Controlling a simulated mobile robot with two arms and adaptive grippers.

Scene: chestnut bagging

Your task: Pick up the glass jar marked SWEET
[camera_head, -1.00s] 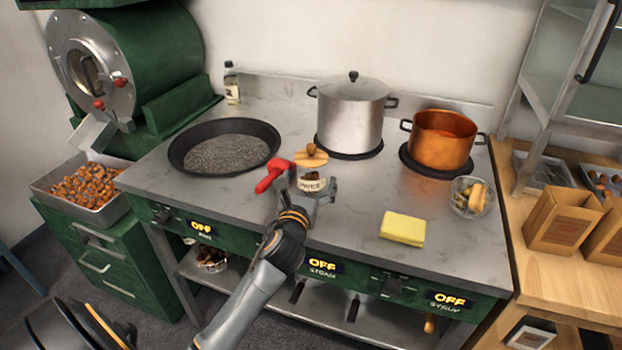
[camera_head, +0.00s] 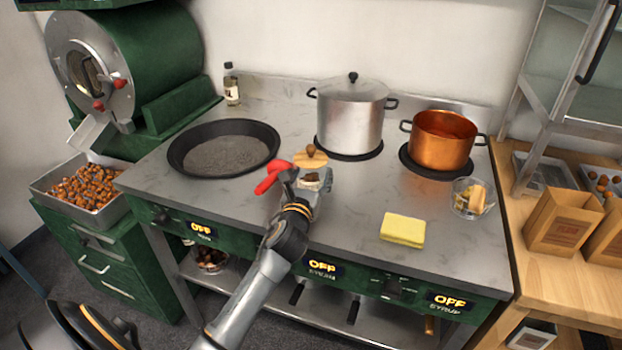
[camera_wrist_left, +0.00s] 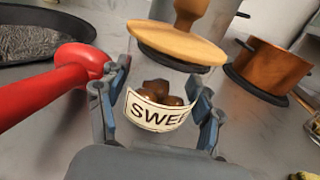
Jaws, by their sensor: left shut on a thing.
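The glass jar marked SWEET (camera_wrist_left: 158,113) has a round wooden lid with a knob and brown chestnuts inside. In the head view the jar (camera_head: 311,182) stands near the front middle of the stove top, mostly hidden behind my gripper. My left gripper (camera_head: 308,184) is shut on the jar. In the left wrist view the gripper (camera_wrist_left: 158,118) has one finger on each side of the jar, below the lid. I cannot see a gap under the jar. My right gripper is not in view.
A red-handled tool (camera_head: 270,178) lies close left of the jar. A black pan (camera_head: 224,148) is left, a steel pot (camera_head: 350,112) behind, and a copper pot (camera_head: 441,142) right. A yellow sponge (camera_head: 402,230) and glass bowl (camera_head: 468,198) lie right, with bare counter between.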

